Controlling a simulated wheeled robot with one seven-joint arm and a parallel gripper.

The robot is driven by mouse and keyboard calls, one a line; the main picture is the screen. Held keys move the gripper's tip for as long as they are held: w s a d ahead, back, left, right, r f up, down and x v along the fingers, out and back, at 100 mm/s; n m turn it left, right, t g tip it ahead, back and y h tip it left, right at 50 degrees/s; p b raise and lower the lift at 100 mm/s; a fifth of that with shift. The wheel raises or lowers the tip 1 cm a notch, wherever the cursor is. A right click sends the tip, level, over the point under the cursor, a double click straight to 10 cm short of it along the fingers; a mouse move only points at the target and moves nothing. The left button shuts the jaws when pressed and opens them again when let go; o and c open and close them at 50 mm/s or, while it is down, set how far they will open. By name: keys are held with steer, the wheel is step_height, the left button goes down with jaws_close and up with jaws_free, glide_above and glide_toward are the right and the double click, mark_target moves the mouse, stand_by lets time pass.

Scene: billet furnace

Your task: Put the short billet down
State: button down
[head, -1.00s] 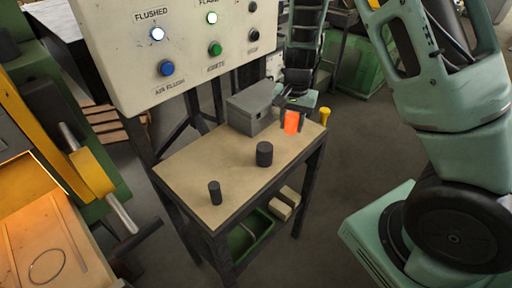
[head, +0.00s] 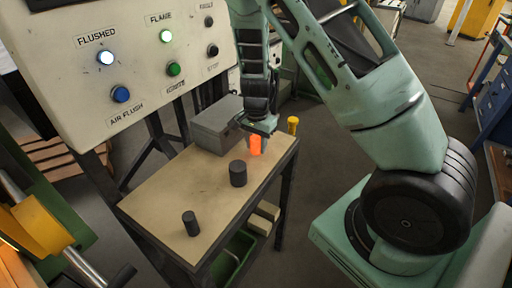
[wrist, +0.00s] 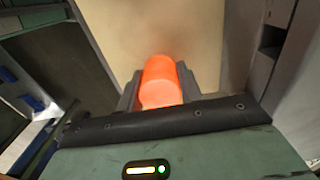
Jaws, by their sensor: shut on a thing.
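A glowing orange billet (head: 256,145), which I take to be the short billet, is upright between the jaws of my gripper (head: 262,137). It is at the far right end of the table (head: 160,203). In the wrist view the orange billet (wrist: 161,82) sits between the two grey fingers of my gripper (wrist: 160,88), with the pale table top beyond it. My gripper is shut on it. I cannot tell whether its lower end touches the table. Two dark billets stand on the table: a thicker one (head: 238,173) near the middle and a thinner one (head: 191,223) near the front.
A grey box (head: 217,125) stands at the back of the table, close left of my gripper. A control panel (head: 140,50) with lit lamps rises behind. A yellow object (head: 292,125) shows past the table's right end. Table top between the dark billets is clear.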

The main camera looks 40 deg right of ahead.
steer(key=shift+f, duration=0.75)
steer(key=c, duration=0.9)
jaws_free()
steer(key=shift+f, duration=0.15)
